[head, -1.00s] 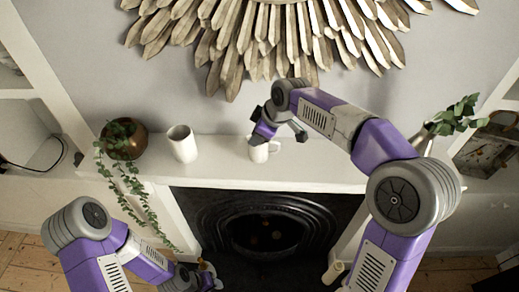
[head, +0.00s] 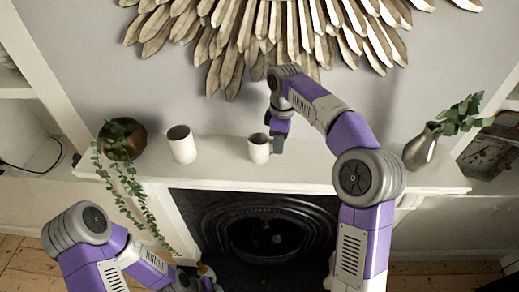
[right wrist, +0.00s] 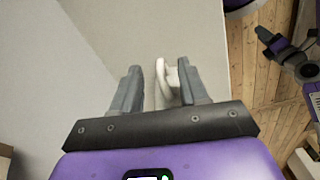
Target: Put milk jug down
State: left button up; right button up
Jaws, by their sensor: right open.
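The milk jug (head: 258,150) is a small white vessel standing upright on the white mantel shelf (head: 315,172), right of a similar white vessel. My right gripper (head: 281,138) is just to the jug's right, pointing down. In the right wrist view its two fingers (right wrist: 161,88) are apart, and the jug's white handle (right wrist: 162,78) shows between them. The jug's right part is partly hidden by the gripper in the head view. My left gripper (head: 208,278) is low at the bottom, in front of the fireplace; its fingers are too small and partly cut off to judge.
The other white vessel (head: 181,145) stands to the left, by a trailing plant in a brown pot (head: 127,140). A metal vase (head: 421,148) with leaves stands at the shelf's right. A wooden sunburst decoration (head: 265,35) hangs above. The shelf between jug and vase is clear.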

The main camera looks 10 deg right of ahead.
notch_tip(320, 180, down, 3)
jog(key=shift+f, duration=0.15)
jog(key=shift+c, duration=0.2)
grip_shut()
